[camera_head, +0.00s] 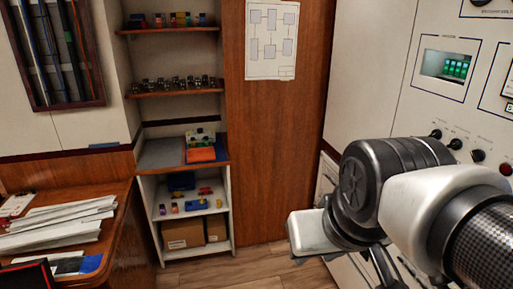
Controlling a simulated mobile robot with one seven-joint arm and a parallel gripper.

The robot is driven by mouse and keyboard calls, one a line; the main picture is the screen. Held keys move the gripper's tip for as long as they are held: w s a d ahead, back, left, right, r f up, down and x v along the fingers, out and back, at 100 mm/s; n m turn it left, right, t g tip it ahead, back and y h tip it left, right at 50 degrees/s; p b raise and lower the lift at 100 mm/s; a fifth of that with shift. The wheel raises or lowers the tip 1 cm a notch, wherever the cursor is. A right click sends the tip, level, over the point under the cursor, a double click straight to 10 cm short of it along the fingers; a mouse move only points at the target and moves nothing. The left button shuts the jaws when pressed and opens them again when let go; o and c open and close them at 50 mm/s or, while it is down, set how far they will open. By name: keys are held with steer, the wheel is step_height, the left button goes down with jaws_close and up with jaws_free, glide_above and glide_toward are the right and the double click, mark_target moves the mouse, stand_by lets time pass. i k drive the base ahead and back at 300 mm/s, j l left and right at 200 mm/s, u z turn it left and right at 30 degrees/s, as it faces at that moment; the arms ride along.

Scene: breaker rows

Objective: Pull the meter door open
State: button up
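The tall cream panel (385,75) fills the right side of the view. A framed window (445,66) in it shows lit green segments. I cannot tell which part of the panel is the meter door, or whether it is open. My gripper (312,232) is at the lower centre-right, low in front of the panel and below the window. My arm hides part of the panel's lower area. The fingertips do not show clearly, so I see neither their opening nor anything held.
Dark knobs (455,144) and a red button (505,169) sit on the panel beside my arm. A shelf unit (188,167) with small parts stands at the back. A wooden desk (122,230) with papers is at left. Open floor (255,270) lies between.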

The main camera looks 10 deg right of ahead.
mark_target(479, 113)
steer(key=i+j+u, duration=0.1)
steer(key=i+u, duration=0.35)
steer(key=i, duration=0.25)
steer(key=i+l+u, duration=0.2)
steer(key=i+u, duration=0.25)
steer(key=i, duration=0.25)
steer(key=i+z, duration=0.15)
steer(key=z, duration=0.25)
steer(key=i+z, duration=0.1)
steer(key=z, duration=0.3)
steer(key=i+j+z, duration=0.1)
steer(key=z, duration=3.2)
